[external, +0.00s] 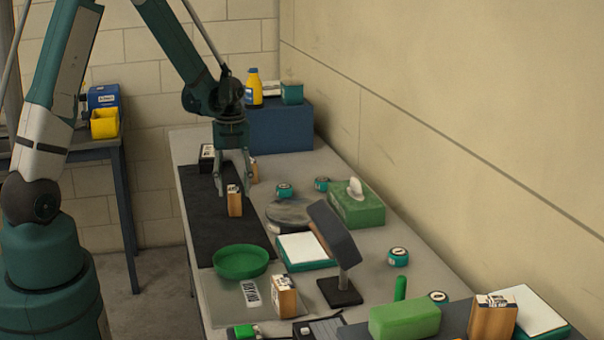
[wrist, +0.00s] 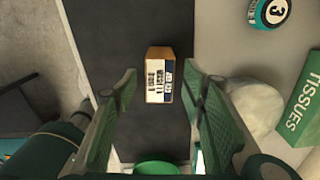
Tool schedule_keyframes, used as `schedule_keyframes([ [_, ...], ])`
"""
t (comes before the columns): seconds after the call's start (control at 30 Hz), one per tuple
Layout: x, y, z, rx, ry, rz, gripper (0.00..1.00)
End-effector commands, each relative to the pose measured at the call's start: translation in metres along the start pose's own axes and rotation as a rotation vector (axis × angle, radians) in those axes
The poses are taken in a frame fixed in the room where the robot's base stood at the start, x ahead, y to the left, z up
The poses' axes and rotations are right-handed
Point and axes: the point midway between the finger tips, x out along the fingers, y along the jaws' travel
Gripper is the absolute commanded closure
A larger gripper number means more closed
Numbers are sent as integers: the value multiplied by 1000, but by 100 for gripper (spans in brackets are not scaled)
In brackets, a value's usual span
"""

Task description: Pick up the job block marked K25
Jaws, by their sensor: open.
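A wooden job block (external: 235,204) with a white printed label stands on the dark mat, just below my gripper (external: 233,188). My gripper is open and points down, with one finger on each side of the block. In the wrist view the block (wrist: 159,82) lies between and beyond the open fingertips, with no clear contact. Its label is too small to read, so I cannot tell whether it is K25. Similar blocks stand by the grey sheet (external: 285,298), at the front right (external: 491,318) and partly hidden behind my gripper (external: 255,171).
A green bowl (external: 239,262) sits at the near end of the mat (external: 205,232). A tissue box (external: 357,208), a dark lamp-like stand (external: 334,236) and several teal round tins stand to the right. A blue box (external: 280,130) is at the back.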

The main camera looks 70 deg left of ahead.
Motion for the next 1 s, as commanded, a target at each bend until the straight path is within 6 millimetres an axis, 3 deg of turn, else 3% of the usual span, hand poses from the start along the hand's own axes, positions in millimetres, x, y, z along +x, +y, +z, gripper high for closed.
schedule_keyframes([
  [0.3,21,0,0,0,0,0,59],
  [0.9,22,0,0,0,0,0,59],
  [1.0,22,0,0,0,0,0,72],
])
